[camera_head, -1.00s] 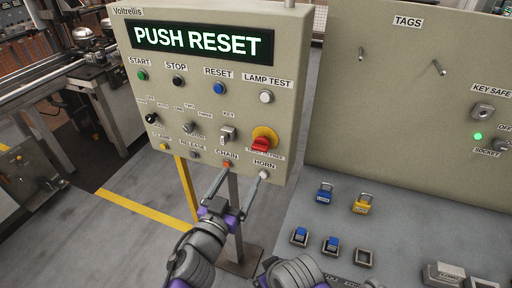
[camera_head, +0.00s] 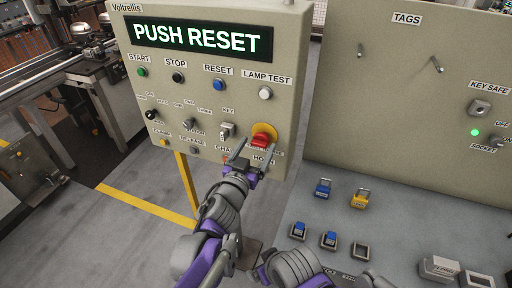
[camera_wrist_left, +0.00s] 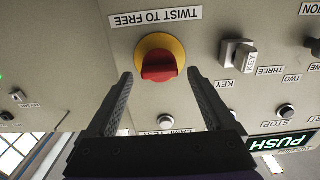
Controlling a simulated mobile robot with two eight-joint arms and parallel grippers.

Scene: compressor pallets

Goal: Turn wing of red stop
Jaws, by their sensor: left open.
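The red stop (camera_head: 261,140) is a red knob with a wing on a round yellow plate, at the lower right of the beige control panel (camera_head: 170,105). In the left wrist view the red wing (camera_wrist_left: 159,67) lies roughly level, below a "TWIST TO FREE" label. My left gripper (camera_head: 254,150) is open just in front of the stop. In the wrist view its two fingers (camera_wrist_left: 162,85) stand either side of the wing, apart from it. My right gripper is not in view; part of my other arm shows at the bottom of the head view.
A key switch (camera_head: 227,131) sits left of the stop, with a white lamp test button (camera_head: 265,93) above. The lit display (camera_head: 195,36) reads "PUSH RESET". To the right, a grey bench (camera_head: 390,225) holds a blue padlock (camera_head: 323,188) and a yellow padlock (camera_head: 360,198).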

